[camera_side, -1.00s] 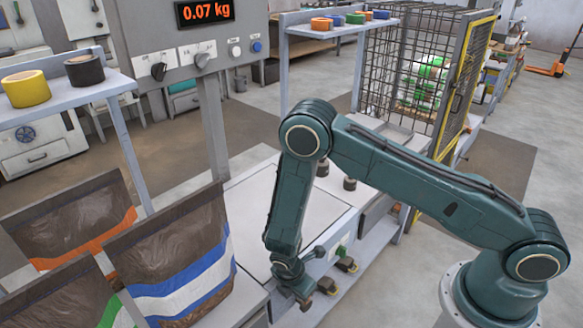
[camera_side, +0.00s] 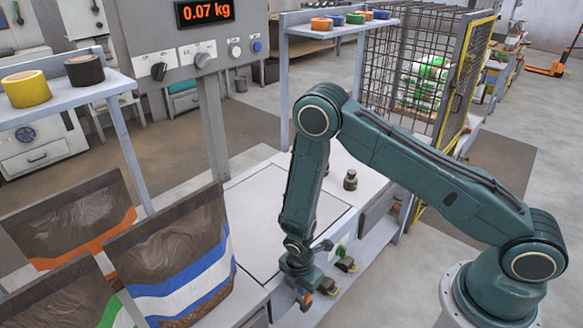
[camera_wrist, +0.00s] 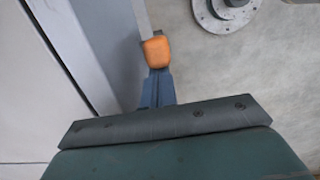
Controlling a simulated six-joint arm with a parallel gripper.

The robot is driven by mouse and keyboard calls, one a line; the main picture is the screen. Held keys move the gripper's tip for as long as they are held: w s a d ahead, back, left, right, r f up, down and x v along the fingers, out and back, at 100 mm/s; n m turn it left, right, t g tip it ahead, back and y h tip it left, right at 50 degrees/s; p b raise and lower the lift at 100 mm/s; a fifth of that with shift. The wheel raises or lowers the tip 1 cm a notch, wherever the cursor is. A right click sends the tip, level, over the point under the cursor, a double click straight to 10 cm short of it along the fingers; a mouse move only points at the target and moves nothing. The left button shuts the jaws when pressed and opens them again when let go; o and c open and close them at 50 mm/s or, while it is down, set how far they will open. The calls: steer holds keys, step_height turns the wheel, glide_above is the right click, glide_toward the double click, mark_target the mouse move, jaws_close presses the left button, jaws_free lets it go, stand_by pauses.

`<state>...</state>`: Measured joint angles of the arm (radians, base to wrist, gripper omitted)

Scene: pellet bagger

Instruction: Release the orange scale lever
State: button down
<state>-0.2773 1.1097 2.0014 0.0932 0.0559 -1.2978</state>
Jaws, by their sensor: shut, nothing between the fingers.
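The orange scale lever shows in the wrist view as an orange knob (camera_wrist: 157,51) on a blue-grey stem, beyond the dark edge of my wrist. In the side view, a small orange tip (camera_side: 306,299) shows low at the front edge of the scale bench, just under my gripper. My gripper (camera_side: 303,288) points down there, shut and empty. Its fingertips are small and partly hidden, and I cannot tell whether they touch the lever. The scale platform (camera_side: 245,215) is bare near the arm.
Two dark pedal-like parts (camera_side: 346,265) stick out right of my gripper. An open bag with a blue stripe (camera_side: 180,270) stands to the left. A small dark weight (camera_side: 350,180) stands on the bench behind my arm. A wire cage (camera_side: 400,75) is at the back.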

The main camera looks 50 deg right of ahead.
steer(key=shift+d+y, duration=1.6)
steer(key=shift+d, duration=0.1)
steer(key=shift+d+f, duration=0.1)
steer(key=shift+d, duration=0.65)
steer(key=shift+a+r, duration=0.3)
steer(key=shift+a, duration=0.25)
steer(key=a, duration=0.1)
steer(key=a+r, duration=0.1)
steer(key=shift+a+r, duration=0.25)
steer(key=shift+a, duration=0.15)
step_height(320, 180, up, 10)
steer(key=d, duration=0.3)
steer(key=shift+f, duration=0.25)
steer(key=shift+r, duration=0.15)
